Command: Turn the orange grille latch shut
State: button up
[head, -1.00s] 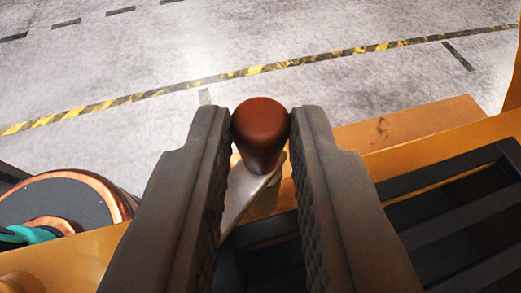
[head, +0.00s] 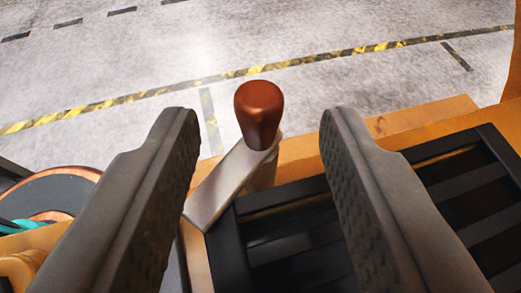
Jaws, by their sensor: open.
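The latch shows as a red-brown knob (head: 259,112) on a silver metal lever (head: 228,182), beside the corner of the black slatted grille (head: 290,238). The lever slants from the knob down to the lower left, along the grille's left edge. My gripper (head: 262,115) is open, with one dark ribbed finger on each side of the knob. Clear gaps show between the knob and both fingers. The right finger hides part of the grille.
Orange bodywork (head: 415,125) borders the grille at the back and right. A round dark part with a copper-coloured rim (head: 50,192) sits at the left. Beyond lies grey floor with a yellow-black striped line (head: 235,75).

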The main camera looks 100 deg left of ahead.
jog(key=v, duration=1.5)
jog(key=shift+d, duration=0.25)
jog(key=shift+w+a+r, duration=0.1)
jog(key=shift+r, duration=0.05)
